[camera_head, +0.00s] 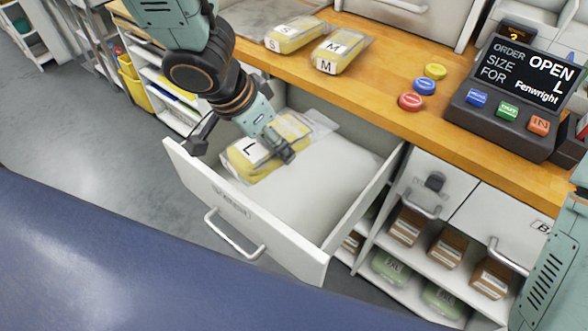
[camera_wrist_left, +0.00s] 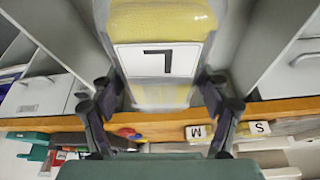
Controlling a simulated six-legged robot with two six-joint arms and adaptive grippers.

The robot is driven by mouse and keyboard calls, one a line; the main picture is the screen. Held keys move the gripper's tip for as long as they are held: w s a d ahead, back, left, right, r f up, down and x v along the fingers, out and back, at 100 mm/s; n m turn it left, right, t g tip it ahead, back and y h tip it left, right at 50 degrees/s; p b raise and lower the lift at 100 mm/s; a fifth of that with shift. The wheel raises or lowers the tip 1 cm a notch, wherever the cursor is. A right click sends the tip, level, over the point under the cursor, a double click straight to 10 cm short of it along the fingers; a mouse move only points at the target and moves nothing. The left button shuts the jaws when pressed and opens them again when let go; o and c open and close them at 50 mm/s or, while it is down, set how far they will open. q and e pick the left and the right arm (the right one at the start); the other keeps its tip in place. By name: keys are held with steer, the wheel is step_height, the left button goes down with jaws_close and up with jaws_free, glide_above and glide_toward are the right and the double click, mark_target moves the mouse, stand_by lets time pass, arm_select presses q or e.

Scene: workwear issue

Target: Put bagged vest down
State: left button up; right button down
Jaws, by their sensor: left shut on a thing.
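A yellow bagged vest labelled L (camera_head: 240,158) is at the left part of the open white drawer (camera_head: 335,262). My left gripper (camera_head: 246,148) is over the bag and shut on it, with a dark finger at either side. In the left wrist view the bag (camera_wrist_left: 160,95) fills the space between the fingers (camera_wrist_left: 160,100), its L label facing the camera. I cannot tell whether the bag rests on the drawer floor. My right gripper is out of view; only part of my right arm shows at the right edge.
Bagged vests labelled S (camera_head: 293,35) and M (camera_head: 340,50) lie on the wooden counter (camera_head: 395,92). The order display (camera_head: 525,75) reads OPEN, L, Fenwright. Red, blue and yellow discs (camera_head: 411,101) lie beside it. The drawer's right part is clear. Shelves below hold brown boxes (camera_head: 447,247).

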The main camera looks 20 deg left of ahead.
arm_select(q)
steer(key=w+f+n+p, duration=0.2)
steer(key=w+f+p, duration=0.3)
steer(key=w, duration=0.4)
steer(key=b, duration=0.5)
glide_above(290, 165)
steer(key=s, duration=0.1)
steer(key=f, duration=0.6)
steer(key=shift+s+a+f, duration=0.1)
steer(key=shift+a+f, duration=0.25)
steer(key=shift+s+d+f+y+b, duration=0.1)
steer(key=shift+s+f+y+b, duration=0.05)
steer(key=shift+f+y+b, duration=0.25)
step_height(290, 165, down, 3)
steer(key=shift+f+b, duration=0.1)
steer(key=shift+b, duration=0.9)
